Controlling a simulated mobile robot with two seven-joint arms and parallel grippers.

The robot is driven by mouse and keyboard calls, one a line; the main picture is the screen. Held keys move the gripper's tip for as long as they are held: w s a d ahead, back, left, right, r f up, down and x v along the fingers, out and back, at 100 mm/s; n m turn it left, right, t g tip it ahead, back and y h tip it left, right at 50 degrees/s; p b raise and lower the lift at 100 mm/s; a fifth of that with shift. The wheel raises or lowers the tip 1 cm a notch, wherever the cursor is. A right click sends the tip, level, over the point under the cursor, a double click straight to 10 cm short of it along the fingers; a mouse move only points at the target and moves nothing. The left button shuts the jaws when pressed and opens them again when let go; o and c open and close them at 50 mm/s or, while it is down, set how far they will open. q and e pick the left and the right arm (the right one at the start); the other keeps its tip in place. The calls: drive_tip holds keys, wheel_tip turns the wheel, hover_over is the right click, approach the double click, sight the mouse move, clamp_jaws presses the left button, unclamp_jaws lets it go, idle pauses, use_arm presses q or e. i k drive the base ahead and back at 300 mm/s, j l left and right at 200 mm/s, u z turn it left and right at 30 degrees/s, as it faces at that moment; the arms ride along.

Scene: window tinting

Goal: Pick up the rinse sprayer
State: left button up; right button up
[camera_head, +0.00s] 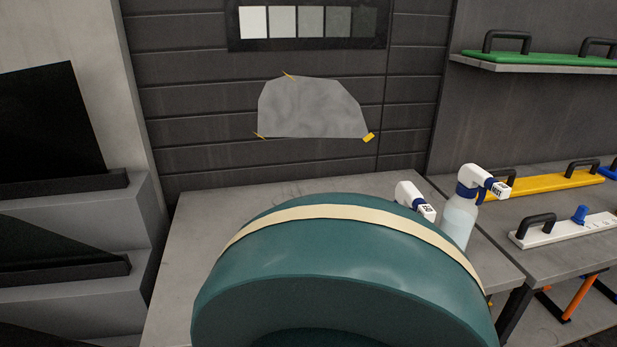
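Two spray bottles with white trigger heads stand at the back right of the grey table (190,265). The right sprayer (460,217) has a blue collar, a pale translucent body and a dark-lettered label on its head. The left sprayer (407,192) shows only its white head, also labelled; its body is hidden behind the large teal rounded object (340,260) with a cream band. Neither of my grippers is in view.
The teal object fills the front middle. A side shelf (557,255) at right holds a yellow tool (545,187) and a white handled tool (565,229). A green tool (540,60) lies on the upper shelf. Dark panels (50,130) stand at left. The table's left part is clear.

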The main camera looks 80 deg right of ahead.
sight(460, 212)
drive_tip(key=z, duration=1.8)
